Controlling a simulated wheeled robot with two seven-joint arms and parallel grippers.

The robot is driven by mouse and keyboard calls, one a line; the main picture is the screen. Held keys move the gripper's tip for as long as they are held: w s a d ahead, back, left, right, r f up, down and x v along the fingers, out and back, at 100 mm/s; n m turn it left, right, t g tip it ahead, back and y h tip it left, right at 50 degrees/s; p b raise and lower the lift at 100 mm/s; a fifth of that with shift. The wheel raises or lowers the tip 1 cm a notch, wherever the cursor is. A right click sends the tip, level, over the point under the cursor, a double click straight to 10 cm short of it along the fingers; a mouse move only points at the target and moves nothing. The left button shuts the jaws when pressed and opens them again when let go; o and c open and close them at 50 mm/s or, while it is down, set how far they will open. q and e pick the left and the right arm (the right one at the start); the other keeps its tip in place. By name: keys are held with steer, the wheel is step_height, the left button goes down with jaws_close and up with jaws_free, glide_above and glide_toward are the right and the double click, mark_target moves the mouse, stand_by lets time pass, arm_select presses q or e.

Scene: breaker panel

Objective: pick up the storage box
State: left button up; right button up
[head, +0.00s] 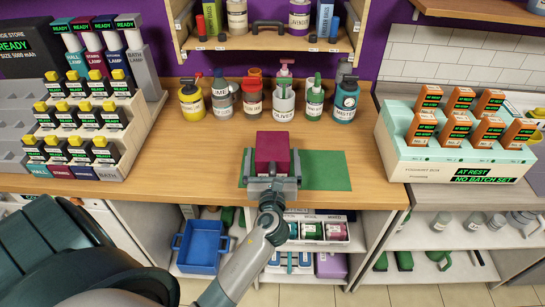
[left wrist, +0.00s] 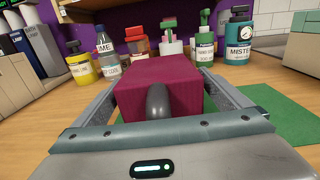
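The storage box looks to be the maroon box (head: 272,148) on the counter, at the left part of a green mat (head: 325,170). In the left wrist view the maroon box (left wrist: 160,90) fills the middle, with a dark grey rounded handle on its near face. My left gripper (head: 271,165) reaches in from the front, its fingers on the left and right sides of the box. Narrow gaps seem to show between fingers and box, so it looks open around it. The box's underside is hidden. My right gripper is not in view.
Several bottles, including a yellow one (head: 192,104) and a teal one (head: 345,104), stand behind the box. A tiered rack (head: 125,140) is at the left, a mint and white cabinet (head: 440,165) at the right. A blue tray (head: 201,246) sits on the shelf below. Counter beside the mat is clear.

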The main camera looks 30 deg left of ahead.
mark_target(272, 152)
arm_select(q)
steer(key=c, duration=1)
steer(key=shift+r, duration=0.1)
steer(key=shift+c, duration=0.5)
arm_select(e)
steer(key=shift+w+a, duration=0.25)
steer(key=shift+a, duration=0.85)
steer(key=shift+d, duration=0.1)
arm_select(q)
steer(key=shift+r, duration=0.6)
steer(key=r, duration=0.3)
steer(key=shift+s+d, duration=0.1)
steer(key=shift+s, duration=0.15)
steer(key=s+d+r+b, duration=0.1)
steer(key=s+d+r, duration=0.2)
steer(key=s+r, duration=0.3)
steer(key=s, duration=0.4)
steer(key=shift+s+d+r, duration=0.25)
steer(key=shift+d+r, duration=0.05)
steer(key=shift+r, duration=0.05)
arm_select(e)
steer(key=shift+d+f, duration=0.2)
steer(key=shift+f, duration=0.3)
